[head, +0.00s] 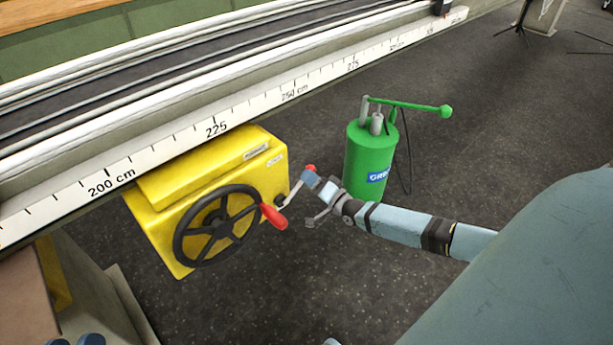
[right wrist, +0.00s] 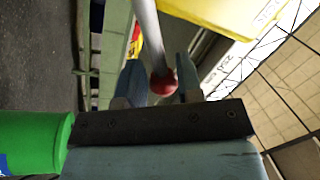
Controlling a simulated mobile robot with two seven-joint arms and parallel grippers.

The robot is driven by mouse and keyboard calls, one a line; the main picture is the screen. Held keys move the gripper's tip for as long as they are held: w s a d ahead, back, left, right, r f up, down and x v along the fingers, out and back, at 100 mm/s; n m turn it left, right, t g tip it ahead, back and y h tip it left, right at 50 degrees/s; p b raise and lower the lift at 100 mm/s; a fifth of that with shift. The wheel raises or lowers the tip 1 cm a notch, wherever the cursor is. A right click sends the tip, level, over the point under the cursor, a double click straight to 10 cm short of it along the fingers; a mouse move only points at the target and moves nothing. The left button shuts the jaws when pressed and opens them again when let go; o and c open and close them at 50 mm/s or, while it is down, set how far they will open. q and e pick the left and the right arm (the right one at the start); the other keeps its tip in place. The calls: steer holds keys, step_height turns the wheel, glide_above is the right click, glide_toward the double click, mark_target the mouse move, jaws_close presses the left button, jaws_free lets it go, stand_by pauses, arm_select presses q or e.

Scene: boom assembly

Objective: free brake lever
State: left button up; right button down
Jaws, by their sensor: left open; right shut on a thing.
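The brake lever (right wrist: 146,35) is a grey rod with a red ball knob (right wrist: 163,83) at its end. In the head view its red knob (head: 311,167) shows at the right side of the yellow gearbox (head: 156,220).
A black handwheel (head: 216,225) with a red handle (head: 273,216) is on the gearbox front, close left of my right gripper. A green pump (head: 369,160) with a long handle stands behind my right arm. A rail with a centimetre scale (head: 240,118) runs above the gearbox. Dark floor lies open to the right.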

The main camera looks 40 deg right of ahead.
arm_select(q)
steer(key=shift+d+f+g+b, duration=0.1)
steer(key=shift+f+g+b, duration=0.3)
steer(key=shift+f, duration=0.3)
arm_select(e)
steer(key=shift+d+f+m+h, duration=0.35)
steer(key=shift+f+m, duration=0.25)
steer(key=shift+m, duration=0.4)
steer(key=shift+d, duration=0.1)
steer(key=c, duration=0.8)
jaws_free()
arm_select(q)
steer(key=f+p, duration=0.1)
steer(key=a+f+g+y+p, duration=0.1)
steer(key=p, duration=0.1)
steer(key=shift+w+a+f+y, duration=0.15)
steer(key=shift+y, duration=0.15)
arm_select(e)
steer(key=v, duration=1.3)
steer(key=shift+s+f, duration=0.35)
